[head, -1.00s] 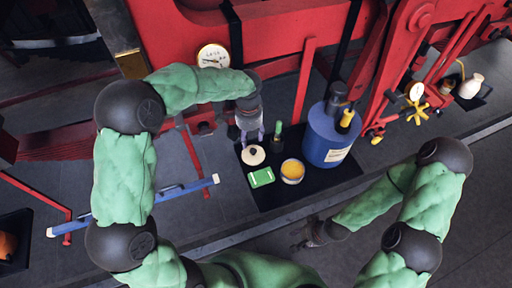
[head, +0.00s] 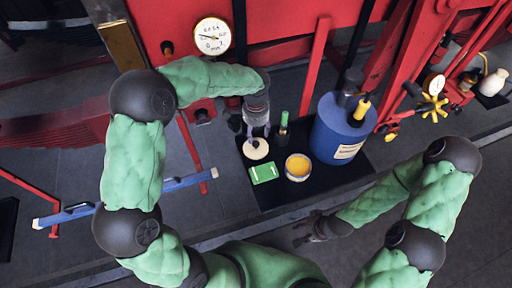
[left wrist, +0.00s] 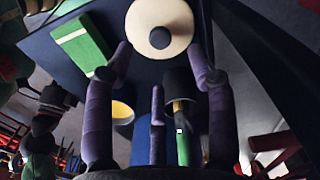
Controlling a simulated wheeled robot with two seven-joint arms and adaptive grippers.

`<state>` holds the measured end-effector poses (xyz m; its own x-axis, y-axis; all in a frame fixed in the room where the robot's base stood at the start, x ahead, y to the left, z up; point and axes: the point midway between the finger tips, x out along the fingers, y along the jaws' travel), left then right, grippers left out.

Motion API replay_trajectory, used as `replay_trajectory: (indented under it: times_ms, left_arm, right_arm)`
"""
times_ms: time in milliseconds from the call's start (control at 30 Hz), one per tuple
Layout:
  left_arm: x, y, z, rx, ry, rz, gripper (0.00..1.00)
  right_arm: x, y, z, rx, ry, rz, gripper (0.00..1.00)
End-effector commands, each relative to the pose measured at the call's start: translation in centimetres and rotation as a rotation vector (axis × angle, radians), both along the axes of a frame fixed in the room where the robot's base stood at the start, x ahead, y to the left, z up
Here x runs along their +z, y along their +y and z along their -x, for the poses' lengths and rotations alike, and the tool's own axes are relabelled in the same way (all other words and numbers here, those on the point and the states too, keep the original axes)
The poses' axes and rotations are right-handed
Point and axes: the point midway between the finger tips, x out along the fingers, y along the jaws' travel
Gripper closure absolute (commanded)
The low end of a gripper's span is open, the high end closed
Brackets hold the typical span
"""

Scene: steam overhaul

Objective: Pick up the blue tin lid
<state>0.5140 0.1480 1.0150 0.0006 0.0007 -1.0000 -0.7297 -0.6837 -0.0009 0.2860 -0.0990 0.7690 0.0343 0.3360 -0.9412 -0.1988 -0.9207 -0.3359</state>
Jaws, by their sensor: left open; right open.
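A round cream lid-like disc with a dark knob (head: 256,149) lies on the dark mat (head: 290,195). It also shows at the top of the left wrist view (left wrist: 176,16). No separate blue lid stands out. My left gripper (head: 256,131) is open and empty, just behind the disc in the head view; its fingertips (left wrist: 160,52) point toward the disc, with the knob between their lines. Whether they touch it I cannot tell. A large blue tin (head: 335,135) with a pale label stands to the right. My right gripper (head: 306,232) is open and empty near the front edge.
An open tin with yellow contents (head: 298,167), a green box (head: 264,173) and a dark bottle with a green top (head: 283,130) stand close to the disc. Red machinery (head: 285,45) with a gauge (head: 211,36) rises behind. A blue bar (head: 85,210) lies left.

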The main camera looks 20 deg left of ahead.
Motion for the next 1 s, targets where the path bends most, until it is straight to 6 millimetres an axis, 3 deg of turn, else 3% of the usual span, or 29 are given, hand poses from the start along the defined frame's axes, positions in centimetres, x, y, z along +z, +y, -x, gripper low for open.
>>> replay_trajectory:
  times_ms: [100,367,600,900,1000]
  left_arm:
    - [-1.9,0.0,0.1,0.001,0.003,0.000,0.44]
    - [-3.6,0.0,0.0,0.000,0.001,0.000,0.44]
    - [-7.0,0.0,0.1,0.001,0.002,0.001,0.44]
    - [-7.6,0.0,0.0,0.001,-0.001,0.001,0.44]
    - [-7.6,0.0,0.0,0.000,-0.001,0.001,0.69]
  right_arm:
    - [-0.4,0.0,0.0,0.000,0.000,0.000,0.56]
    - [-0.7,0.0,0.0,0.000,0.000,0.000,0.56]
    - [-1.5,0.0,0.0,0.000,0.000,0.000,0.56]
    - [-1.5,0.0,0.0,0.000,0.000,0.000,0.56]
    - [-1.5,0.0,0.0,0.000,0.000,0.000,0.56]
